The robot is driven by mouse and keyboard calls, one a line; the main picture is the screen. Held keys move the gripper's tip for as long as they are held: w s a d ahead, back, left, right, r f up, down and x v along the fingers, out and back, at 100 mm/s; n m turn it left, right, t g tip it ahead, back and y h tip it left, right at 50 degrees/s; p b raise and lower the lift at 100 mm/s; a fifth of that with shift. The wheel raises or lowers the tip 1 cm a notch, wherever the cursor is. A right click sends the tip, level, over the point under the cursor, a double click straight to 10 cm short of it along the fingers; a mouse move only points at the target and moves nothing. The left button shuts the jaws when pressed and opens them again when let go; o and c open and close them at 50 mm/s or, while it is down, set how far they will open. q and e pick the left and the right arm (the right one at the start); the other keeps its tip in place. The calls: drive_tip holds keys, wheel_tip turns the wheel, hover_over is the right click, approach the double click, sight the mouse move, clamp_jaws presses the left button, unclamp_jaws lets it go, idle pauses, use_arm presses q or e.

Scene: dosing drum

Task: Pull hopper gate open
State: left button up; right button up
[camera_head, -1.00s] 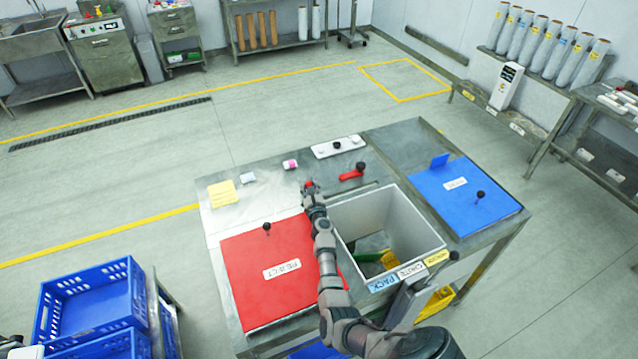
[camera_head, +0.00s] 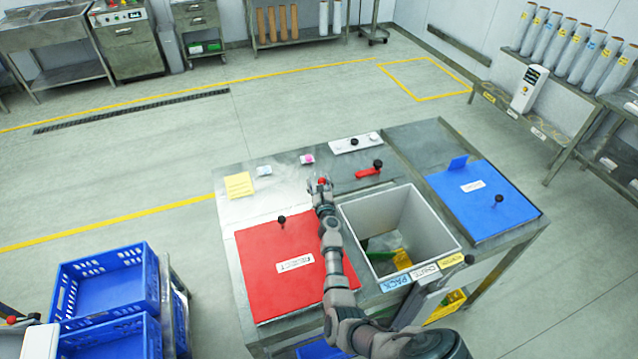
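A small red knob (camera_head: 322,181) shows at the far left of the grey, open-topped hopper bin (camera_head: 352,228). My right gripper (camera_head: 320,183) is at this knob, with its fingers spread to either side; I cannot tell whether they touch it. My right arm reaches up from the bottom, passing over the edge of the red panel (camera_head: 265,250) and hiding part of the bin's left side. A red lever (camera_head: 367,173) with a black knob lies behind the bin. I cannot make out the gate itself. My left gripper is not seen.
The steel table (camera_head: 415,140) also carries a blue panel (camera_head: 470,210) with a black knob, a white control strip (camera_head: 355,143) and a yellow pad (camera_head: 239,185). Blue crates (camera_head: 108,290) stand at the lower left. Open floor lies behind the table.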

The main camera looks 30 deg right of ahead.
drive_tip(key=shift+s+d, duration=0.3)
drive_tip(key=shift+s+a, duration=0.2)
drive_tip(key=shift+s, duration=0.35)
drive_tip(key=v, duration=0.5)
drive_tip(key=a+v, duration=0.1)
drive_tip(key=v, duration=0.4)
drive_tip(key=shift+r, duration=0.1)
drive_tip(key=shift+s, duration=0.1)
drive_tip(key=shift+d, duration=0.1)
drive_tip(key=shift+d, duration=0.1)
